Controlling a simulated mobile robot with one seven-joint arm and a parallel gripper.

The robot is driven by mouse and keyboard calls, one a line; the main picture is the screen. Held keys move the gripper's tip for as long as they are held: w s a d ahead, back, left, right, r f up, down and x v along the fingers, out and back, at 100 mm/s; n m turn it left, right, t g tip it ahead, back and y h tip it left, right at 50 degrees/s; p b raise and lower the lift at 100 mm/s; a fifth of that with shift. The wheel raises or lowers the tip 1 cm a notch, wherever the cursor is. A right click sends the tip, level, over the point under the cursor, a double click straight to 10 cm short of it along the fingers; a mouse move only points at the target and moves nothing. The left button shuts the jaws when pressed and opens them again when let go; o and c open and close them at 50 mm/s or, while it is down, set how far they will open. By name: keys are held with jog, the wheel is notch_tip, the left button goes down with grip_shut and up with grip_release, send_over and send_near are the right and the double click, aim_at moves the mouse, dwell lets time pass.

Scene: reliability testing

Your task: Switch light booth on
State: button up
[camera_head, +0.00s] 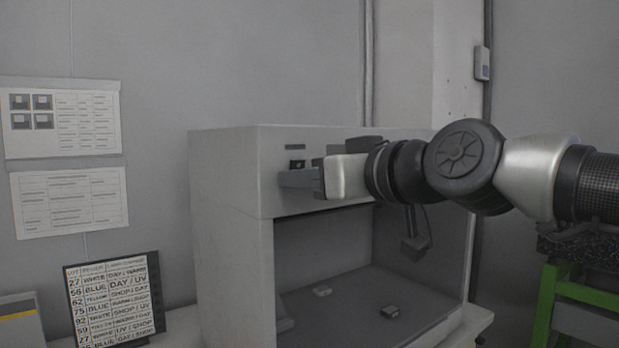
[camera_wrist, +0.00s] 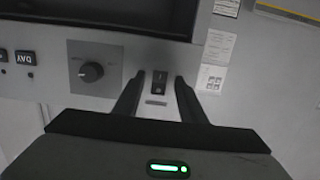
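The light booth (camera_head: 225,185) is a pale box with an open, dark inside. A small black rocker switch (camera_head: 297,164) sits on its upper front panel. In the wrist view the switch (camera_wrist: 160,80) shows between my two fingertips, with a small label below it. My gripper (camera_head: 292,178) is in front of the panel, near the switch. In the wrist view my gripper (camera_wrist: 159,84) is open, its dark fingers on either side of the switch. I cannot tell whether a fingertip touches the panel. The booth's inside looks unlit.
The wrist view shows a dark knob (camera_wrist: 91,72) and DAY button (camera_wrist: 25,58) left of the switch. In the booth are small blocks (camera_head: 389,312) and a hanging dark device (camera_head: 415,245). A lettered board (camera_head: 115,300) stands left; a green frame (camera_head: 545,305) stands right.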

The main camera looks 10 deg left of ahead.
jog(key=p+v, duration=0.2)
jog(key=v, duration=1.5)
jog(key=shift+s, duration=0.2)
jog(key=shift+d+f, duration=0.1)
jog(key=s+d+f+m+g+h, duration=0.25)
jog(key=d+f+h, duration=0.2)
jog(key=f, duration=0.55)
jog(key=s+d+f+m+g+h+p, duration=0.15)
jog(key=d+f+m+h, duration=0.3)
jog(key=f, duration=0.55)
jog(key=s+d+f+m+g+h, duration=0.1)
jog(key=s+d+f+m+h, duration=0.25)
jog(key=f, duration=0.55)
notch_tip(320, 180, up, 24)
jog(key=w+d+p, duration=0.1)
jog(key=p, duration=2.3)
jog(key=shift+w+d+r, duration=0.15)
jog(key=shift+w+d, duration=0.05)
jog(key=shift+d, duration=0.05)
jog(key=shift+n, duration=0.25)
